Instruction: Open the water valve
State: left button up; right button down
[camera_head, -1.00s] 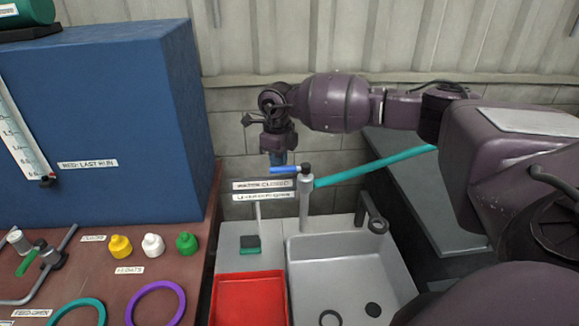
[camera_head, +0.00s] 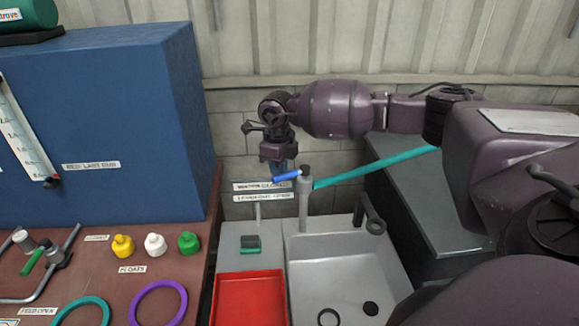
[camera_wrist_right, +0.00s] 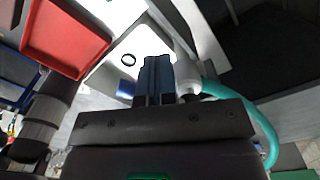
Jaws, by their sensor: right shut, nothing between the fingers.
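The water valve is a grey upright pipe (camera_head: 304,205) with a dark cap and a blue lever (camera_head: 287,177) pointing left and slightly toward me. A teal hose joins the pipe on its right. My right gripper (camera_head: 279,171) points down at the lever, behind or against it; I cannot tell if they touch. Its blue fingers are shut and empty; they show in the right wrist view (camera_wrist_right: 157,78), beside the pale pipe (camera_wrist_right: 186,75). A bit of blue, likely the lever, shows left of them (camera_wrist_right: 125,90). My left gripper is out of view.
Label plates (camera_head: 262,187) stand on a post left of the pipe. A grey sink (camera_head: 340,262) and a red tray (camera_head: 250,284) lie in front. A tall blue box (camera_head: 130,120) stands left. The teal hose (camera_head: 375,165) runs right across a dark counter (camera_head: 430,210).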

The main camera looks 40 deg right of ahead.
jog(key=shift+s+a, duration=0.3)
jog(key=shift+s, duration=0.05)
jog(key=shift+s+a+p, duration=0.3)
jog(key=shift+s+p, duration=0.25)
jog(key=shift+s, duration=0.2)
